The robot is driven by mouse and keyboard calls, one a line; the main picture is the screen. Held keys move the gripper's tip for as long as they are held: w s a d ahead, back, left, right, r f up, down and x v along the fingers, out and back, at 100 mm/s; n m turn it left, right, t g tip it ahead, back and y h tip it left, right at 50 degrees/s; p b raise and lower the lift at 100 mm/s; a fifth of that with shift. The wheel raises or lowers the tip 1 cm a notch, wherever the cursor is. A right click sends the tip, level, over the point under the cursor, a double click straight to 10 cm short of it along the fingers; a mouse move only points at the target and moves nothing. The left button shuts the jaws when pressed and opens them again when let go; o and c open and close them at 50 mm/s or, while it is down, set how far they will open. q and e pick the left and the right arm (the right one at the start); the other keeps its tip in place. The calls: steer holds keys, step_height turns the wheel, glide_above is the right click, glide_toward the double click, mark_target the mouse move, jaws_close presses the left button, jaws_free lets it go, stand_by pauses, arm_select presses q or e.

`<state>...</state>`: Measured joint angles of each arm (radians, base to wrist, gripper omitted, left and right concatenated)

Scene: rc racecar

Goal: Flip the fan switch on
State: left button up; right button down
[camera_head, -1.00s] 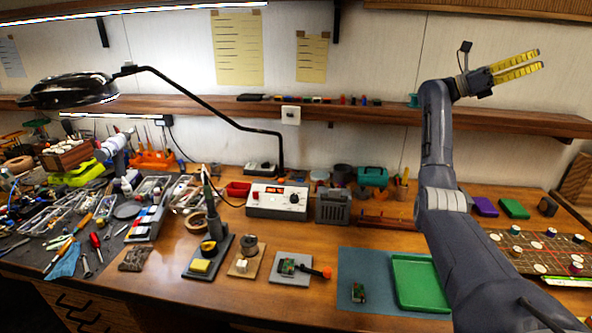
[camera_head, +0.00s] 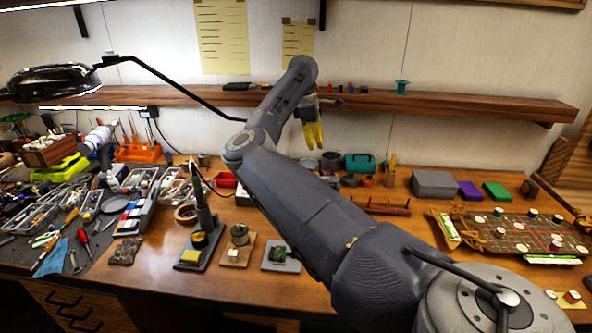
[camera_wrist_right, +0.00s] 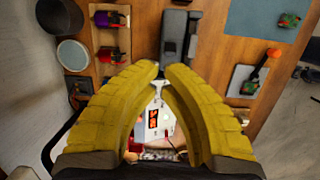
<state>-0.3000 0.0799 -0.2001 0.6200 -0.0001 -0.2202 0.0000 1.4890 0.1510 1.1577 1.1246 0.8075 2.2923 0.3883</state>
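My right gripper (camera_head: 312,133) hangs with its yellow fingers pointing down, in front of the shelf. In the right wrist view its fingertips (camera_wrist_right: 161,68) nearly meet, with nothing between them. A dark grey box (camera_wrist_right: 178,35), possibly the fan unit, lies just beyond the fingertips in that view. Below the tips shows the white instrument with a red display (camera_wrist_right: 153,121). In the head view my right arm hides the grey box and most of the white instrument (camera_head: 242,196). I cannot make out a fan switch or its position. My left gripper is not in view.
A wooden shelf (camera_head: 450,103) runs along the wall behind the gripper. A black lamp arm (camera_head: 175,82) reaches across at the left. Holders and a circuit board (camera_head: 279,254) stand on the bench's front. Tools crowd the left side.

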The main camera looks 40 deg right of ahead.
mark_target(321, 173)
steer(key=w+a+y, duration=0.1)
steer(key=w+a, duration=0.3)
steer(key=a, duration=0.1)
steer(key=shift+f+t, duration=0.4)
steer(key=shift+f, duration=0.1)
steer(key=shift+s+d+f, duration=0.5)
steer(key=shift+s+f, duration=0.1)
steer(key=shift+f, duration=0.75)
steer(key=shift+s+d+f, duration=0.45)
steer(key=shift+s+f, duration=0.15)
steer(key=shift+f, duration=0.75)
steer(key=shift+s+d+f, duration=0.5)
steer(key=shift+s+f, duration=0.1)
steer(key=shift+f, duration=0.75)
steer(key=shift+w, duration=0.1)
